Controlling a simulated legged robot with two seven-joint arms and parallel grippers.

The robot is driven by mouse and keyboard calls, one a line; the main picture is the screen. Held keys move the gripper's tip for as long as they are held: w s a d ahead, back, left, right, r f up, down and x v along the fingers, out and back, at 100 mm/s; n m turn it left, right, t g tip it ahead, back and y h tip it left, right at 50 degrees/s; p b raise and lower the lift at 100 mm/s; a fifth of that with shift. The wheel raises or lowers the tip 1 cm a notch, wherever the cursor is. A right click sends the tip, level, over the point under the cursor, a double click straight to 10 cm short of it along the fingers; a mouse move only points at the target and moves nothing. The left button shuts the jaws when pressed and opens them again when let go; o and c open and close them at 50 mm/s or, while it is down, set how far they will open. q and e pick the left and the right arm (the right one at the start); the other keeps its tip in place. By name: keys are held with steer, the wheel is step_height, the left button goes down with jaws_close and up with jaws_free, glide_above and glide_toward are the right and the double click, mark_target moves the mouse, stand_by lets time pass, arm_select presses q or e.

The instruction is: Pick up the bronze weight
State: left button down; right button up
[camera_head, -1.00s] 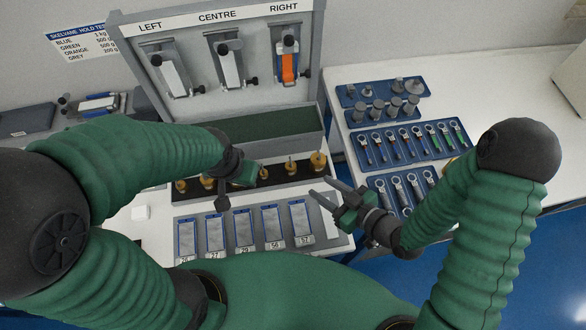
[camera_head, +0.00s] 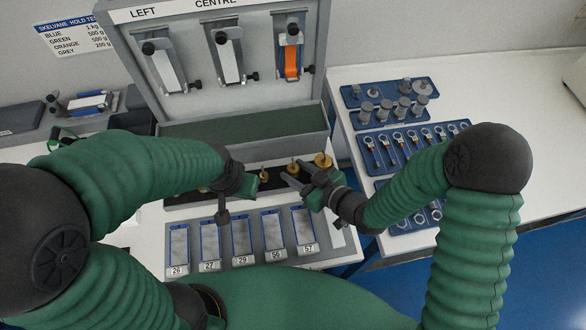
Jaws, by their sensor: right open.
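Several bronze-coloured weights with thin knobs stand upright in a row on a black strip. The largest weight (camera_head: 322,160) is at the right end, a middle one (camera_head: 293,168) is beside it, and a smaller one (camera_head: 264,176) is further left. The others are mostly hidden behind my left arm. My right gripper (camera_head: 291,171) is open, with its fingers pointing left and up at the middle weight. I cannot tell whether they touch it or are around it. My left gripper (camera_head: 229,200) hangs at the left part of the row; its jaws are unclear.
Several labelled plates (camera_head: 240,243) lie in front of the row. A green-lined trough (camera_head: 245,128) and a board with three hanging testers (camera_head: 228,58) stand behind. Blue trays (camera_head: 393,97) of grey weights and ring-ended tools are on the right table.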

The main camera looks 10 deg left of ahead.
steer(key=c, duration=0.5)
jaws_close()
steer(key=shift+d, duration=0.1)
arm_select(q)
steer(key=shift+r, duration=0.1)
arm_select(e)
steer(key=shift+r, duration=0.15)
